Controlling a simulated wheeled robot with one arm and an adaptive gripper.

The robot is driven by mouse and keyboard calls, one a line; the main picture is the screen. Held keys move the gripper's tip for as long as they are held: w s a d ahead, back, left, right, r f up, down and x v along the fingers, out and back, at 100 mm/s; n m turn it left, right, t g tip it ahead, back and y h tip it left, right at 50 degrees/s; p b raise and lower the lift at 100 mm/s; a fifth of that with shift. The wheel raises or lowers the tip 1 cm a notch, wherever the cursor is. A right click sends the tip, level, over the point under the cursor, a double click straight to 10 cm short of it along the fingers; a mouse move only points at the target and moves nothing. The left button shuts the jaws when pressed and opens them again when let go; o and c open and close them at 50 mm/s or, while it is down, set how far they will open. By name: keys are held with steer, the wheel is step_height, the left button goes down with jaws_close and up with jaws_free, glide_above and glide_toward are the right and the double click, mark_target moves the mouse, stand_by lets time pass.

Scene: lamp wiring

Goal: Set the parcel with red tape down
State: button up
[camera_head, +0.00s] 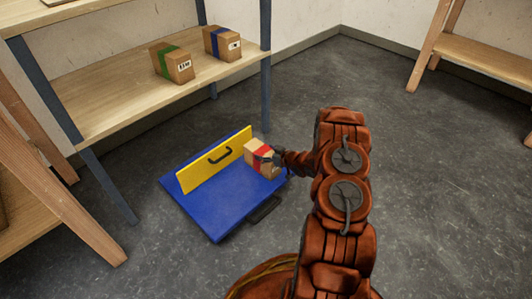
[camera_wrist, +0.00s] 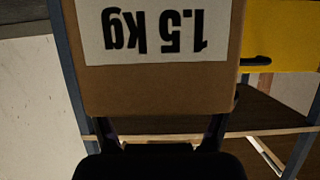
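The parcel with red tape (camera_head: 257,156) is a small brown box at the right end of the yellow panel, over the blue platform (camera_head: 222,212). In the wrist view the parcel (camera_wrist: 160,95) fills the upper middle, with an upside-down "1.5 kg" label. My gripper (camera_head: 268,155) reaches it from the right, its dark fingers at the red tape. In the wrist view my gripper (camera_wrist: 160,133) has its fingers at the box's lower part and looks shut on it. Whether the parcel's underside touches the platform cannot be told.
A yellow panel (camera_head: 205,172) with a black handle stands upright on the platform. A black piece (camera_head: 264,209) sits at the platform's front right edge. Parcels with green tape (camera_head: 175,65) and blue tape (camera_head: 224,45) stand on the shelf (camera_head: 130,107). Floor at right is clear.

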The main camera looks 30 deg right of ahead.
steer(key=o, duration=0.4)
steer(key=shift+r, duration=0.1)
